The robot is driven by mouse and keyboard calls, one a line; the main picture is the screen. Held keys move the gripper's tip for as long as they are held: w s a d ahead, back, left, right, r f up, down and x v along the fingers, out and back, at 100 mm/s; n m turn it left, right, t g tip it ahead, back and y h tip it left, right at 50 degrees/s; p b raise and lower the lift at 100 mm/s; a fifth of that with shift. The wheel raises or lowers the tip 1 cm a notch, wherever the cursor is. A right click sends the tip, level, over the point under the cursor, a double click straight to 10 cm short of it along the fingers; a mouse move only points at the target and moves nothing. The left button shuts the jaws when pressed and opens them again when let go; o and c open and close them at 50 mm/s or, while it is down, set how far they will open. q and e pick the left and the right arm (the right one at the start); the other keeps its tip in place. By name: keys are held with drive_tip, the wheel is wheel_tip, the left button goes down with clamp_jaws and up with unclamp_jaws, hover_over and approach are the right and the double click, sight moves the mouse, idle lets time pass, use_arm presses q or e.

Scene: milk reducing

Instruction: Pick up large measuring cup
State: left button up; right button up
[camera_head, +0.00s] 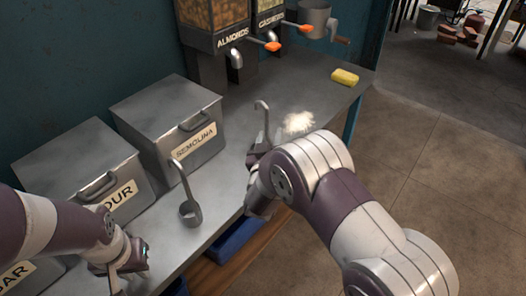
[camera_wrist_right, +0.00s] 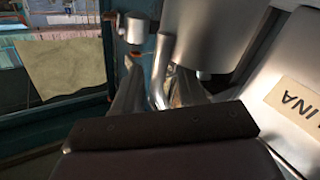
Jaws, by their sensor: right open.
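A grey metal measuring cup (camera_head: 190,214) with a long upright handle stands on the counter in front of the semolina bin. A second long hooked metal handle (camera_head: 264,112) rises beside my right gripper (camera_head: 255,168); its cup is hidden behind my arm, so I cannot compare sizes. My right gripper is open, low over the counter near its front edge. In the right wrist view a curved metal handle (camera_wrist_right: 157,75) stands just beyond my dark gripper body; contact is not clear. My left gripper (camera_head: 128,270) is at the lower left by the flour bin, its opening unclear.
Metal bins marked semolina (camera_head: 168,125) and flour (camera_head: 80,175) line the wall. White powder (camera_head: 298,122) and a yellow sponge (camera_head: 345,77) lie on the counter (camera_head: 225,215). A blue crate (camera_head: 235,240) sits below.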

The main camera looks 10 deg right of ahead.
clamp_jaws()
drive_tip(key=shift+r, duration=0.1)
